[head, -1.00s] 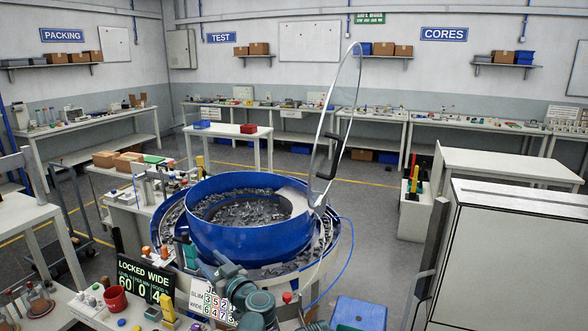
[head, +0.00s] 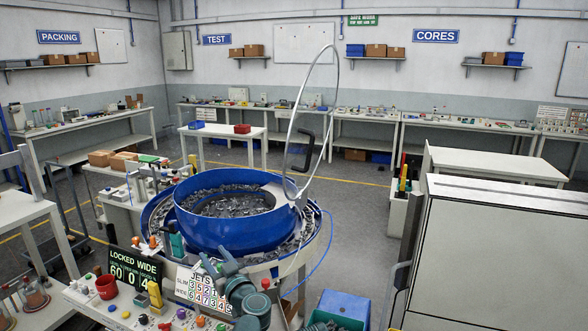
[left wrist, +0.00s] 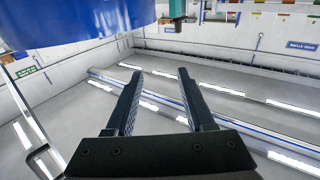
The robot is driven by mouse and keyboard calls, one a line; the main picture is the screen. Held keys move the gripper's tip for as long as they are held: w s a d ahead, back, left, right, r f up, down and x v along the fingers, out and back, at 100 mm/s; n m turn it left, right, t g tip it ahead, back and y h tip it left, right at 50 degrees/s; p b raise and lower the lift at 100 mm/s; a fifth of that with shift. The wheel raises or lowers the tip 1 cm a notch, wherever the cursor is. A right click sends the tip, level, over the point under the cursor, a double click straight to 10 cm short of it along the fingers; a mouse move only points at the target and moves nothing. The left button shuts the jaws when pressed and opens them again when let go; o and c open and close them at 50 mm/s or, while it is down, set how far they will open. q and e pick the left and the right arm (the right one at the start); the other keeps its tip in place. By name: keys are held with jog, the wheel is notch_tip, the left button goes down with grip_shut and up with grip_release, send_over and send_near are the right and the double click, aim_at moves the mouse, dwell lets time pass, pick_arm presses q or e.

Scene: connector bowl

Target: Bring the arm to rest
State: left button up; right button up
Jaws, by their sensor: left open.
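My left gripper (left wrist: 160,72) is open in the left wrist view, with its two dark fingers apart and nothing between them. It points toward bare wall and rows of bright strip lights. Part of the blue bowl (left wrist: 75,22) fills the upper left of that view, apart from the fingers. In the head view my teal left arm is folded low in front of the blue bowl (head: 205,232); its fingers cannot be made out there. The bowl holds many small grey parts. My right gripper is not in view.
A tall open hoop (head: 333,105) rises at the bowl's right. A LOCKED WIDE display (head: 135,268), a red mug (head: 106,287) and coloured knobs crowd the front bench. A blue crate (head: 343,304) is at lower centre, a pale cabinet (head: 500,260) at right. Open floor lies beyond.

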pick_arm(q)
jog(key=w+d+f+m+t+h, duration=0.25)
jog(key=d+m+h, duration=0.65)
jog(key=d+h, duration=0.45)
jog(key=s+d+f+m+g+h, duration=0.25)
jog(key=s+f+g, duration=0.3)
jog(key=f, duration=0.35)
jog(key=s+a+f+n+g+y, duration=0.2)
jog(key=s+a+f+g, duration=0.35)
jog(key=s, duration=0.25)
jog(key=s+a+f+n+g+y, duration=0.2)
jog(key=s+a+f+g+y, duration=0.1)
jog(key=s+a+f+g, duration=0.4)
jog(key=s+d+m, duration=0.2)
jog(key=s+d, duration=0.1)
jog(key=d, duration=0.3)
jog(key=s+d+r+m+y, duration=0.1)
jog(key=s+d+m, duration=0.1)
jog(key=s+d, duration=0.2)
jog(key=shift+s+d, duration=0.3)
jog(key=shift+d, duration=0.65)
jog(key=shift+t, duration=0.25)
jog(key=shift+c, duration=0.3)
